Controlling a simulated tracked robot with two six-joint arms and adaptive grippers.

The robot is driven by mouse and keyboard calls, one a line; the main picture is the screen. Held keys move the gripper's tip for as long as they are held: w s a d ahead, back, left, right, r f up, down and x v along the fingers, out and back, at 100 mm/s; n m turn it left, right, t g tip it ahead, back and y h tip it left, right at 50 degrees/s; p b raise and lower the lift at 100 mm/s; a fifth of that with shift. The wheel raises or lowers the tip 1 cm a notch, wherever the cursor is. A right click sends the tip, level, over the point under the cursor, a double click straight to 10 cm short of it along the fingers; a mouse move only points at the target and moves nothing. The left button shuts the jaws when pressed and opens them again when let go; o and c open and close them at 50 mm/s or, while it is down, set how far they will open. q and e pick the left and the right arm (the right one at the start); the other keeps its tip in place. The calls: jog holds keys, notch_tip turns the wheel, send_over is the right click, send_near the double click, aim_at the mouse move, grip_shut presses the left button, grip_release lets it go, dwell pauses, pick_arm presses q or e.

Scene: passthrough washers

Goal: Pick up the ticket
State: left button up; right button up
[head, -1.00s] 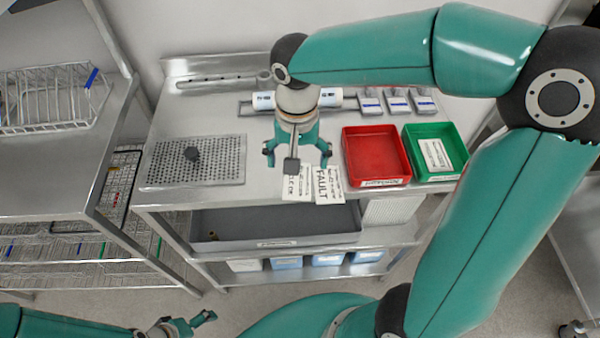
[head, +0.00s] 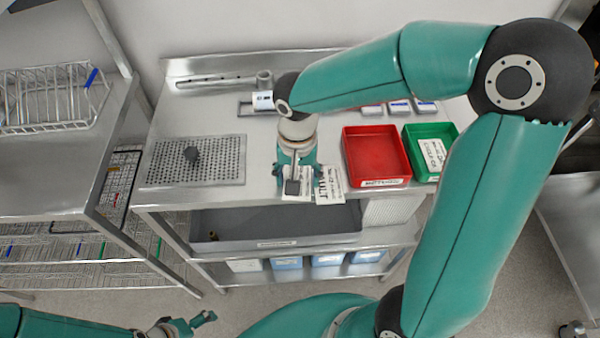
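Two white printed tickets lie side by side at the front edge of the steel bench top. The right ticket (head: 331,188) carries large lettering, partly covered by my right gripper. The left ticket (head: 290,197) is mostly hidden behind that gripper. My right gripper (head: 297,184) points down over the left ticket and the left side of the right one. Its fingers look closer together, but I cannot tell whether they touch or hold a ticket. My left gripper (head: 194,325) is low at the bottom left, away from the bench; its opening is unclear.
A red bin (head: 376,154) and a green bin (head: 428,148) stand right of the tickets. A perforated plate (head: 225,160) with a dark knob lies left. A grey tray (head: 270,225) is below.

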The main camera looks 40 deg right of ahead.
grip_shut()
jog(key=shift+s+a, duration=0.1)
jog(key=shift+a, duration=0.1)
jog(key=shift+s+a+b, duration=0.2)
jog(key=shift+a+b, duration=0.1)
jog(key=shift+a, duration=0.5)
jog(key=shift+s+a+b, duration=0.15)
jog(key=shift+a+b, duration=0.1)
jog(key=shift+a, duration=0.55)
jog(key=c, duration=1.1)
grip_release()
jog(key=shift+c, duration=2.1)
grip_release()
notch_tip(320, 180, up, 12)
